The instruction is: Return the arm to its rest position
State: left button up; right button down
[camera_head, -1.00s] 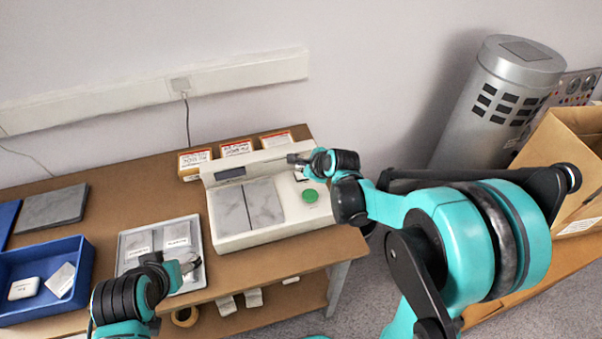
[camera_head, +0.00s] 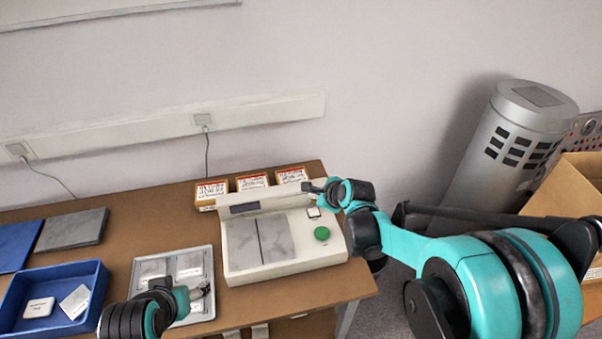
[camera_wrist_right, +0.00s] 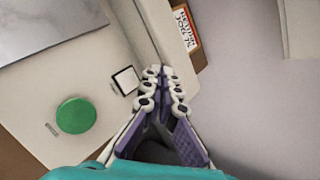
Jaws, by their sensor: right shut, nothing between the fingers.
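My right arm comes in from the right in the head view. Its gripper (camera_head: 312,188) is over the right rear part of the white calibration machine (camera_head: 285,268), close to a small square switch (camera_head: 313,212). The right wrist view shows the gripper (camera_wrist_right: 163,72) with its fingers together and nothing between them; the square switch (camera_wrist_right: 126,80) and green button (camera_wrist_right: 76,115) lie to its left. I cannot tell whether the fingertips touch the machine. My left gripper (camera_head: 200,290) is over the grey tray at lower left; its fingers are too small to read.
The grey tray (camera_head: 208,257) holds several pale packets. A blue bin (camera_head: 98,290) with two white items stands left of it. Labelled boxes (camera_head: 252,181) line the table's rear behind the machine. A metal cylinder (camera_head: 513,140) and cardboard box (camera_head: 565,190) stand at right.

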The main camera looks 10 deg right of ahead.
jog(key=s+r+n+g+h, duration=0.1)
jog(key=s+r+n, duration=0.1)
jog(key=s+n, duration=1)
jog(key=s+r+n+g+h, duration=0.1)
jog(key=s+r+n, duration=0.1)
jog(key=s+n, duration=1)
jog(key=shift+s, duration=0.5)
